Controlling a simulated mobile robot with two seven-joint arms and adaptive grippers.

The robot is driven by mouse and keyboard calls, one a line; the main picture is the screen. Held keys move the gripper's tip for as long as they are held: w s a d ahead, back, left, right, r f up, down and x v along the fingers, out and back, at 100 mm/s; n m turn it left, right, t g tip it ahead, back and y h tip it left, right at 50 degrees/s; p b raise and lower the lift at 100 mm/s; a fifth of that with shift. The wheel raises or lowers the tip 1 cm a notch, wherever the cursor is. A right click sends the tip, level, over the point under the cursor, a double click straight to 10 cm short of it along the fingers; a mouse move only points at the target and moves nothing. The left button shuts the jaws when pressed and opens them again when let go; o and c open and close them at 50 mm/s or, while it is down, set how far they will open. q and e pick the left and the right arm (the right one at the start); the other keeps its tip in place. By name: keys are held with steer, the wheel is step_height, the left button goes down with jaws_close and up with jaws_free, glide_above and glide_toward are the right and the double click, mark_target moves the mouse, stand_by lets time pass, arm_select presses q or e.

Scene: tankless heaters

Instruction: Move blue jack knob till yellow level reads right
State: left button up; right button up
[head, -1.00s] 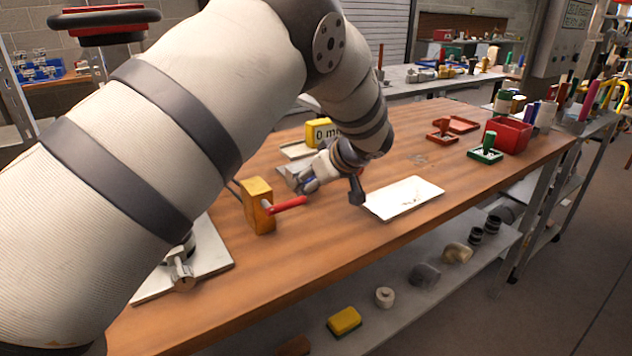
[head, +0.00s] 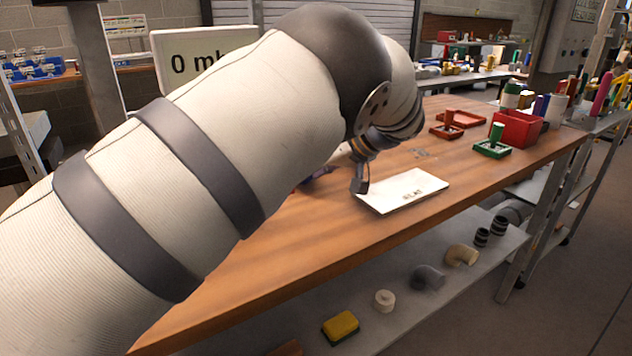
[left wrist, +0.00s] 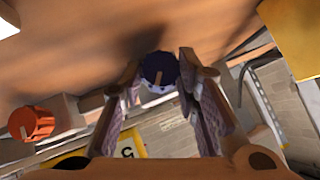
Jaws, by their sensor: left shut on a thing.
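The dark blue jack knob (left wrist: 158,66) with a pale mark on its face shows in the left wrist view. My left gripper (left wrist: 160,84) has its two fingers on either side of it, shut on it. A yellow-framed readout (left wrist: 72,162), which looks like the yellow level, is partly behind the left finger; a "5" shows on its pale face, with the rest hidden. In the head view my left arm covers the knob and the yellow level. My right gripper is in neither view.
An orange knob (left wrist: 32,122) sits at the left of the wrist view. A white tray (head: 405,191) lies on the wooden table (head: 270,275). A red box (head: 515,130) stands farther back.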

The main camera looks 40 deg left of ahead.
arm_select(q)
steer(key=shift+f+g, duration=0.3)
steer(key=shift+f, duration=0.15)
steer(key=shift+r, duration=0.3)
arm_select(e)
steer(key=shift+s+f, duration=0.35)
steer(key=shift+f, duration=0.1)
arm_select(q)
steer(key=o, duration=1.1)
steer(key=shift+o, duration=0.2)
